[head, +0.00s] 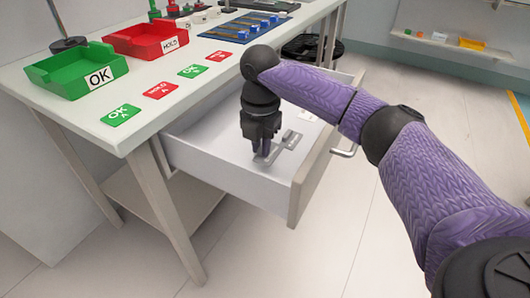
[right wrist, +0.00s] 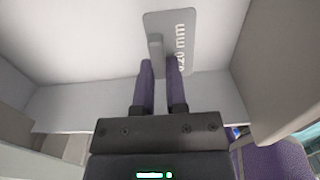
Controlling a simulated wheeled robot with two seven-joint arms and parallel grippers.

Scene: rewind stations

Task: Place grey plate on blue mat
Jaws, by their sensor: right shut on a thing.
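The grey plate (head: 288,142) is inside the open drawer, below the table top. In the right wrist view the grey plate (right wrist: 172,28) has white lettering reading about 0.20 mm and a small raised grip. My right gripper (head: 262,153) points down into the drawer and is shut on the plate; its purple fingers (right wrist: 160,72) are at the raised grip. I cannot tell whether the plate still touches the drawer floor. Blue mats (head: 229,31) lie at the back of the table top, partly covered by small items. My left gripper is out of view.
The drawer's front wall (head: 312,172) and side walls surround my gripper. On the table are a green OK tray (head: 75,72), a red HOLD tray (head: 145,40) and flat red and green cards (head: 120,112). A shelf (head: 450,45) is on the far wall.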

